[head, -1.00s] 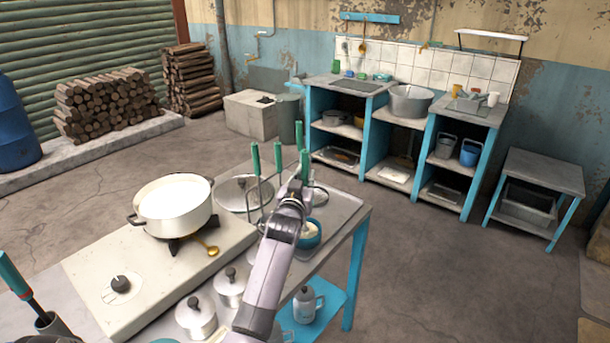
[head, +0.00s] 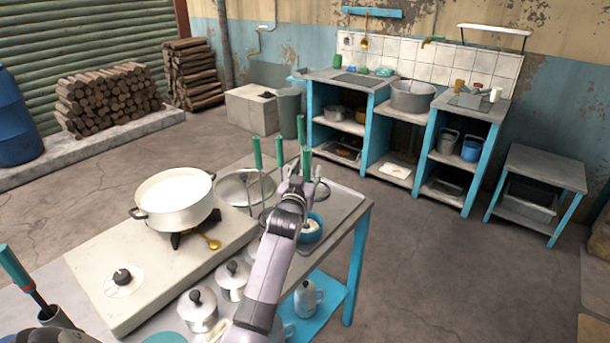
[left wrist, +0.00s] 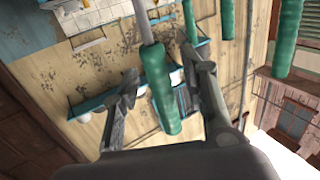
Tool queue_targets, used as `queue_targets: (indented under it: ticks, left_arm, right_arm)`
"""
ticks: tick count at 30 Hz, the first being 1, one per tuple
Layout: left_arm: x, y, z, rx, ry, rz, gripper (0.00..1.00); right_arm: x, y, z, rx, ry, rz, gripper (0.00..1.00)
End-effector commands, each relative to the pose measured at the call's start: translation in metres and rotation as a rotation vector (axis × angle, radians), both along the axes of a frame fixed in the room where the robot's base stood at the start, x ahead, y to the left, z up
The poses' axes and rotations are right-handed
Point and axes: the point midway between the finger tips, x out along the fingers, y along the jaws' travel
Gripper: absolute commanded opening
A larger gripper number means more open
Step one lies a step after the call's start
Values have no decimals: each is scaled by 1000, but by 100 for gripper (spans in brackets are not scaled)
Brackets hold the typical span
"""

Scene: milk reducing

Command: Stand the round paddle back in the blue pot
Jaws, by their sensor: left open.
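My left gripper (head: 297,183) is over the right part of the stove table, among upright green-handled tools. In the left wrist view its two fingers (left wrist: 160,88) are apart, with a green handle (left wrist: 166,95) between them; I cannot tell whether they touch it. In the head view a green handle (head: 307,162) rises at the gripper. A small blue pot (head: 316,238) with something whitish in it stands just right of the gripper, partly hidden by my arm. I cannot tell which tool is the round paddle, since the tools' lower ends are hidden or unclear. My right gripper does not show.
More green handles (head: 257,153) stand close left of the gripper. A white pan (head: 174,201) sits on the stove (head: 90,283), with a golden spoon beside it. Lidded metal pots (head: 198,312) stand in front. Another green-handled tool (head: 15,268) is at far left.

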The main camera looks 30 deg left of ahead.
Motion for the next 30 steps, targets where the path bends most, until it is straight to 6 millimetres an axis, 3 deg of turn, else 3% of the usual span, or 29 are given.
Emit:
queue_targets:
  ticks: [5, 21, 30]
  left_arm:
    - [-13, -5, 0, 1, -2, -1, 40]
    - [-100, -40, 1, 1, -2, 0, 40]
    - [-111, -44, 2, 1, -4, 0, 40]
  right_arm:
    - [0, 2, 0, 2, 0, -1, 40]
    - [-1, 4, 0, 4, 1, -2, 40]
    - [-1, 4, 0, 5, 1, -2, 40]
